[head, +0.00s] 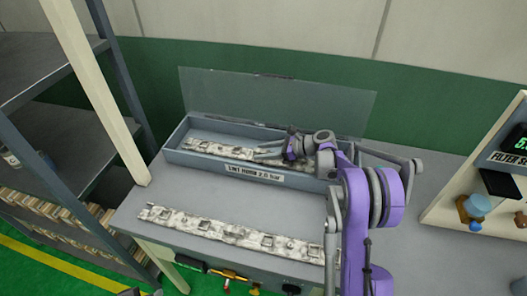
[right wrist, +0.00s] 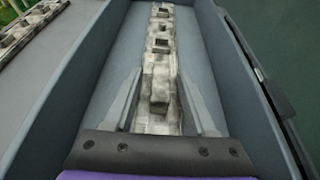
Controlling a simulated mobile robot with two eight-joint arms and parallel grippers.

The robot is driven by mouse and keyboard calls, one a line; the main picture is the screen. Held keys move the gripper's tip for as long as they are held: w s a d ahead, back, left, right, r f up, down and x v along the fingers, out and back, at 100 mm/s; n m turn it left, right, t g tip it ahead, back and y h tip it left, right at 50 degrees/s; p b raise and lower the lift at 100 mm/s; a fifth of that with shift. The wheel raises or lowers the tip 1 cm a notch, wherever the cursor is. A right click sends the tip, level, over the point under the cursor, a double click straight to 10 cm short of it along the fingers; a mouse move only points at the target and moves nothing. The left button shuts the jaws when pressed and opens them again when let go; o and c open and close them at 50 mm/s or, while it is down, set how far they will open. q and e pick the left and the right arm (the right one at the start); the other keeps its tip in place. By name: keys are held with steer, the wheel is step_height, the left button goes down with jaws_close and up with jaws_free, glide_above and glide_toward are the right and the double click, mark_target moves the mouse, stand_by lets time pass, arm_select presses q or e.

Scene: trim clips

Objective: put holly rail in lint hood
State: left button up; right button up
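The lint hood (head: 180,155) is a long grey box on the table, with its clear lid (head: 300,100) standing open behind it. A mottled white-grey rail with raised clips (head: 220,150) lies lengthwise on the hood's floor; it also shows in the right wrist view (right wrist: 160,75). A similar rail (head: 230,233) lies on the table in front. I cannot tell by markings which is the holly rail. My right gripper (head: 262,154) is inside the hood at the rail's right part. In the right wrist view its fingers (right wrist: 158,100) straddle the rail, with gaps on both sides.
The grey table (head: 140,195) has a bare strip between the hood and the front rail. A shelf rack (head: 75,145) stands at the left. A panel with knobs and a green display (head: 490,165) stands at the right. The hood's walls rise closely around my right gripper.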

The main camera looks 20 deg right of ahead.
steer(key=shift+w, duration=0.1)
steer(key=shift+r, duration=0.3)
steer(key=b+v, duration=0.1)
steer(key=v, duration=1.1)
steer(key=shift+f, duration=0.15)
stand_by(0.5)
